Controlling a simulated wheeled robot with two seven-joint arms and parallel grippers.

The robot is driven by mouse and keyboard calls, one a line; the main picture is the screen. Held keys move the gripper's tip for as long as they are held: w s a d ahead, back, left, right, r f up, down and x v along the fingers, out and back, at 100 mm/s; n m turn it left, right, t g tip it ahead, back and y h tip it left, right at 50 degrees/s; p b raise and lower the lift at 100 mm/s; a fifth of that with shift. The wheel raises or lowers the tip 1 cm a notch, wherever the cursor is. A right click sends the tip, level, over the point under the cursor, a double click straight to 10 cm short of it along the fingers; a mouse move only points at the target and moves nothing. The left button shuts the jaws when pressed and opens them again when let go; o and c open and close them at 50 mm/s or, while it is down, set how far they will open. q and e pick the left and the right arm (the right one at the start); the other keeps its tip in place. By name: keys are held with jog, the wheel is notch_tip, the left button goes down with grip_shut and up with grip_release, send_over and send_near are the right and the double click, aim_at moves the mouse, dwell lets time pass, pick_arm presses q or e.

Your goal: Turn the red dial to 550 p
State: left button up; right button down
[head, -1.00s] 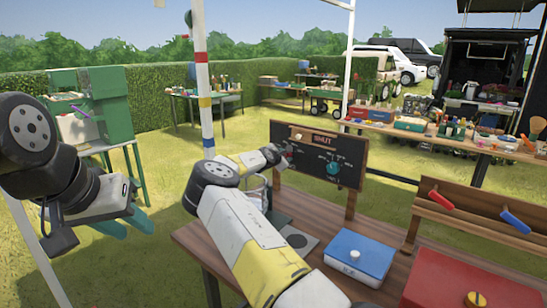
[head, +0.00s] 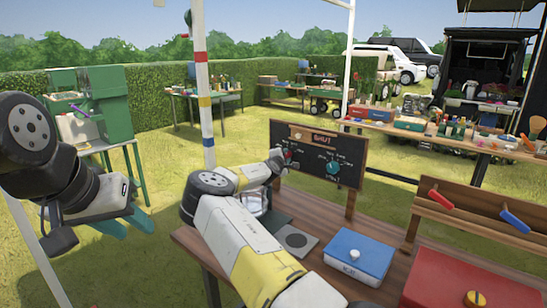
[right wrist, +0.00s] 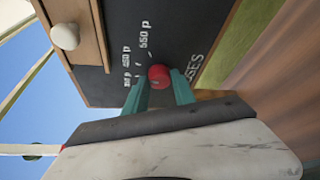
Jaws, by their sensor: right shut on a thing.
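The red dial (right wrist: 159,76) is on a dark board (right wrist: 105,88) in the right wrist view. White marks beside it read 450 p and 550 p, with a third blurred one. Where the dial points is not clear. My right gripper (right wrist: 160,92) has its teal fingers on either side of the dial, shut on it. In the head view the board (head: 350,190) stands upright at the table's back, and my right gripper (head: 287,157) is at its left part, largely hiding the dial. My left gripper (head: 123,224) is open and empty, over the grass at left.
A teal dial (head: 333,168) is on the board's right part. A blue-lidded box (head: 358,252) stands on the wooden table (head: 318,216), near a red surface (head: 455,280). A rack with red and blue handles (head: 480,210) is at right. A white post (head: 203,100) stands left of the board.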

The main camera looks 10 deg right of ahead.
jog(key=shift+m+t, duration=0.3)
jog(key=shift+m, duration=0.2)
jog(key=c, duration=1.1)
grip_release()
jog(key=shift+o, duration=0.2)
